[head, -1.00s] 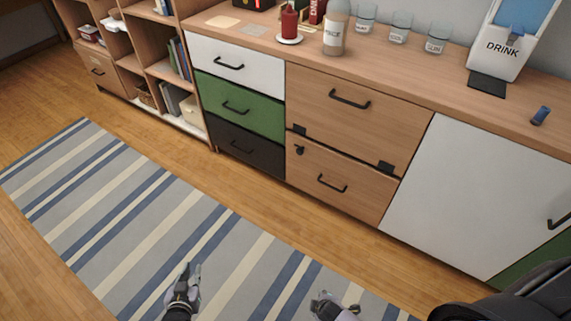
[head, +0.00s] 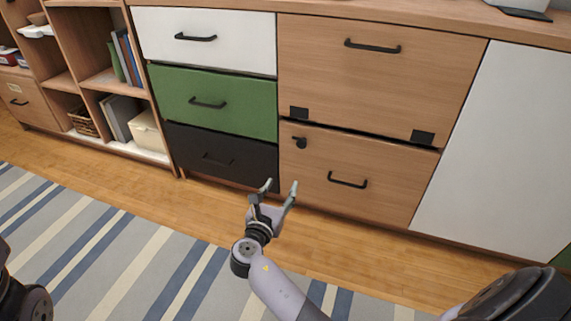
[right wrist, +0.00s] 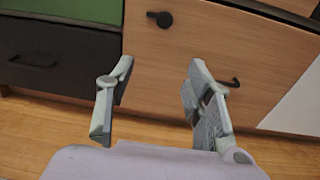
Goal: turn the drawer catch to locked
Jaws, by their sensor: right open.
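The drawer catch (head: 300,142) is a small black knob with a short lever pointing left, at the upper left of the lower wooden drawer (head: 392,192). In the right wrist view the catch (right wrist: 160,19) sits near the top edge, beyond the fingers. My right gripper (head: 281,186) is open and empty, lower than the catch in the picture and apart from it. Its spread fingers (right wrist: 158,82) also show in the right wrist view. My left gripper is out of view; only a dark part of my arm shows at the lower left.
The lower drawer has a black bar handle (head: 347,180), right of the catch. A black drawer (head: 245,160) is left of it, under a green drawer (head: 245,107). Wooden floor and a striped rug (head: 110,235) lie in front, clear of loose objects.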

